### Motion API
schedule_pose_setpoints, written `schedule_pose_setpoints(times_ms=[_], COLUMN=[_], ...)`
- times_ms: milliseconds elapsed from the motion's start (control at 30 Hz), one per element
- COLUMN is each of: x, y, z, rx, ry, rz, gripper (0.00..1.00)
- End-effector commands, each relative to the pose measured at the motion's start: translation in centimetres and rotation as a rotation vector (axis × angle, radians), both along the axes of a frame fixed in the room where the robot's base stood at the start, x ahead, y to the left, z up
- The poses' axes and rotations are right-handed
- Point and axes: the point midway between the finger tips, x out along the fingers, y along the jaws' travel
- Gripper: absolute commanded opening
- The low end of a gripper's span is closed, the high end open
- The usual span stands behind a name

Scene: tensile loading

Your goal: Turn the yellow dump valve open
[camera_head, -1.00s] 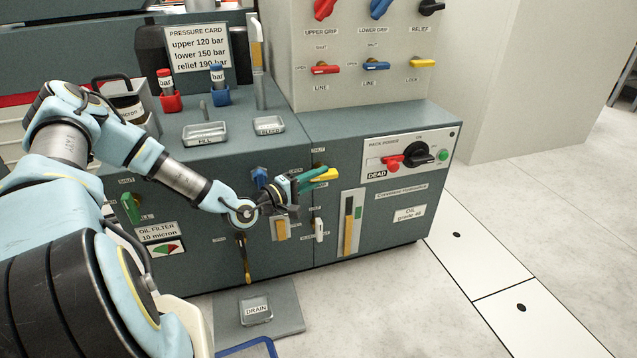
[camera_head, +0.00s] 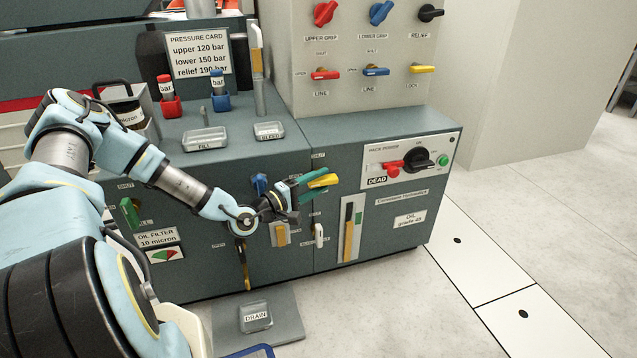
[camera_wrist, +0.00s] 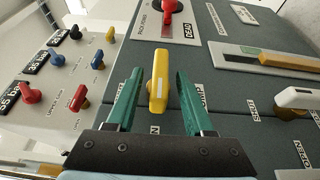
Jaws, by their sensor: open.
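The yellow dump valve handle (camera_head: 323,181) sticks out from the front of the dark green cabinet. In the wrist view the yellow handle (camera_wrist: 158,82) stands between my two green fingers, its long side running up and down the picture. My gripper (camera_wrist: 158,75) is open, with one finger on each side of the handle and a visible gap to each. In the head view my gripper (camera_head: 312,180) is at the handle, and its fingers partly hide the valve's base and nearby labels.
A blue valve handle (camera_head: 260,184) sits close left of my gripper. A white handle (camera_head: 319,235) is below. The power panel with its black and red switch (camera_head: 418,158) is to the right. A drain tray (camera_head: 256,316) lies on the floor.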

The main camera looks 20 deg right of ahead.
Motion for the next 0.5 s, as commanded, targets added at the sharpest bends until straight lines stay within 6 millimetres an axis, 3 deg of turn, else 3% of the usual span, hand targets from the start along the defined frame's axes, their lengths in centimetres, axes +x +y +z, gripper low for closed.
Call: schedule_pose_setpoints(times_ms=[233, 500], x=[-0.4, -1.8], y=[1.3, 6.4], z=[0.1, 0.0], rx=[0.002, 0.004], ry=[-0.001, 0.000], rz=[-0.001, 0.000], gripper=[0.53, 0.53])
